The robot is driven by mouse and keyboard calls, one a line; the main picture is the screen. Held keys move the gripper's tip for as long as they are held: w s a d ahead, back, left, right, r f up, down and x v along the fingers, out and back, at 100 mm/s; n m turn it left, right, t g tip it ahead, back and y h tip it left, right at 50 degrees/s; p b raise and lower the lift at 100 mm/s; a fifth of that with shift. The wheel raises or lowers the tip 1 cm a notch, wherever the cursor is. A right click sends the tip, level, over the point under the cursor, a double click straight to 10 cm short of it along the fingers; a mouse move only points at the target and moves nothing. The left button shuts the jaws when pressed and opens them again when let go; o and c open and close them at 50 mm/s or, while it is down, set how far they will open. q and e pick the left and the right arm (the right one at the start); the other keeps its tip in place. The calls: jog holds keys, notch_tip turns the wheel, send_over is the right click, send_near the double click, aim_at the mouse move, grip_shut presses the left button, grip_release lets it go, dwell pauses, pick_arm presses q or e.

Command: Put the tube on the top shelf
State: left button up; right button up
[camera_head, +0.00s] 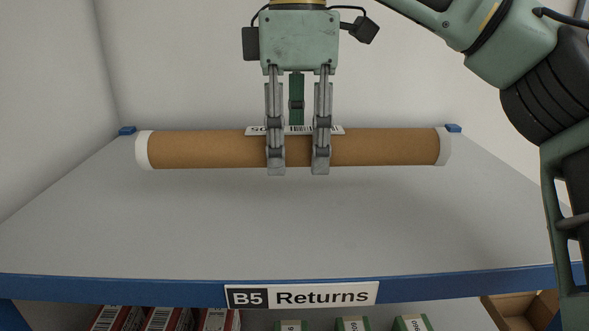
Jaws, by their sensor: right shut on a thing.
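A brown cardboard tube (210,150) with white end caps and a white barcode label lies level, left to right, across the head view. My right gripper (298,168) comes down from above and is shut on the tube near its middle, with two fingers showing on its near side. The tube is over the rear part of the grey top shelf (270,240), which has a blue front edge. A soft shadow lies on the shelf below the tube; I cannot tell for sure how high it hangs. My left gripper is not in view.
A "B5 Returns" sign (302,295) is on the shelf's front edge. Blue corner posts (127,131) stand at the back, by pale walls. Below are red boxes (160,319), green items (352,324) and an open carton (520,307). The top shelf is otherwise bare.

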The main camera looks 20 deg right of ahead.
aim_at(299, 167)
jog(key=shift+w+f, duration=0.75)
jog(key=shift+f, duration=0.2)
jog(key=shift+s+d+f, duration=0.15)
jog(key=shift+s+f, duration=0.1)
jog(key=shift+f, duration=0.25)
jog(key=shift+s+d+f, duration=0.1)
jog(key=shift+s+f, duration=0.1)
jog(key=shift+f, duration=0.25)
jog(key=shift+w+f, duration=0.2)
jog(key=shift+f, duration=0.2)
jog(key=shift+w, duration=0.15)
jog(key=shift+a, duration=0.15)
jog(key=o, duration=1)
jog(key=shift+f, duration=0.1)
jog(key=o, duration=0.4)
jog(key=shift+s, duration=0.2)
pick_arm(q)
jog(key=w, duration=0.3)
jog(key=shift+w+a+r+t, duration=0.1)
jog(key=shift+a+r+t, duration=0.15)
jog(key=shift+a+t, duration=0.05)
pick_arm(e)
jog(key=shift+w, duration=0.1)
